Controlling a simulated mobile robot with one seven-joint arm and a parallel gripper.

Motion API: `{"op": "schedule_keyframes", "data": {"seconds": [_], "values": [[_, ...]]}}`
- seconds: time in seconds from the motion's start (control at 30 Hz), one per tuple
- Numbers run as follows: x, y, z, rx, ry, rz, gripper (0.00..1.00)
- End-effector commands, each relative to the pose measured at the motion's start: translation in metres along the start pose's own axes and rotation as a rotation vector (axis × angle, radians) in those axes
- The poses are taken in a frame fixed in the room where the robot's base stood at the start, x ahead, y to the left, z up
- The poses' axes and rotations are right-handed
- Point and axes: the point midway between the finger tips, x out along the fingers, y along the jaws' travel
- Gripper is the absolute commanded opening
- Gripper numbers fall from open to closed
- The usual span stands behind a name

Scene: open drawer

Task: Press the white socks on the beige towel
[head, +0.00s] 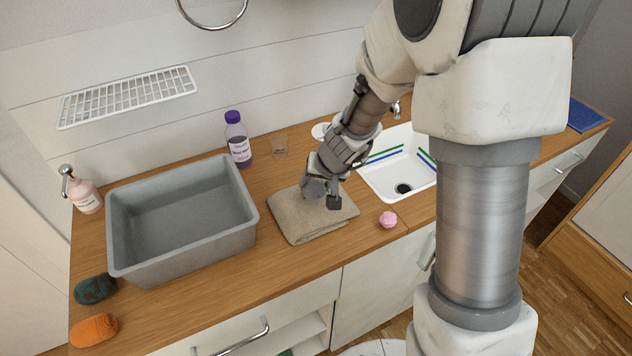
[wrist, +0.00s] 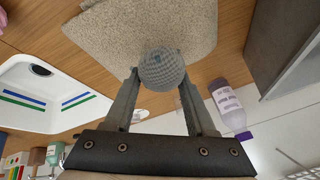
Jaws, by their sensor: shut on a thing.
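The beige towel (head: 290,222) lies folded on the wooden counter between the grey tub and the sink; it also shows in the wrist view (wrist: 110,30). My gripper (head: 324,194) is over the towel, pointing down. In the wrist view my gripper (wrist: 160,82) is shut on a round, ribbed bundle, the rolled socks (wrist: 162,68), which look grey rather than white here. The socks are between the fingertips, over the towel near its edge. I cannot tell whether they touch the towel. In the head view my gripper largely hides them.
A grey tub (head: 180,268) stands left of the towel. A purple-capped bottle (head: 238,140) and a small glass (head: 278,145) stand behind. A white sink (head: 385,172) and a pink item (head: 388,219) are to the right. Green (head: 95,289) and orange (head: 93,330) bundles lie front left.

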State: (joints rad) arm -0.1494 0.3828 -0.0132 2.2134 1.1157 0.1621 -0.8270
Motion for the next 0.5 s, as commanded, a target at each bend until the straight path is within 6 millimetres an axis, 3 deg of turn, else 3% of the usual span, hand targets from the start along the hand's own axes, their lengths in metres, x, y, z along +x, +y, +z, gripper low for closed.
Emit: {"op": "schedule_keyframes", "data": {"seconds": [0.5], "values": [[0.0067, 0.0018, 0.0029, 0.0, 0.0, 0.0, 0.0]]}}
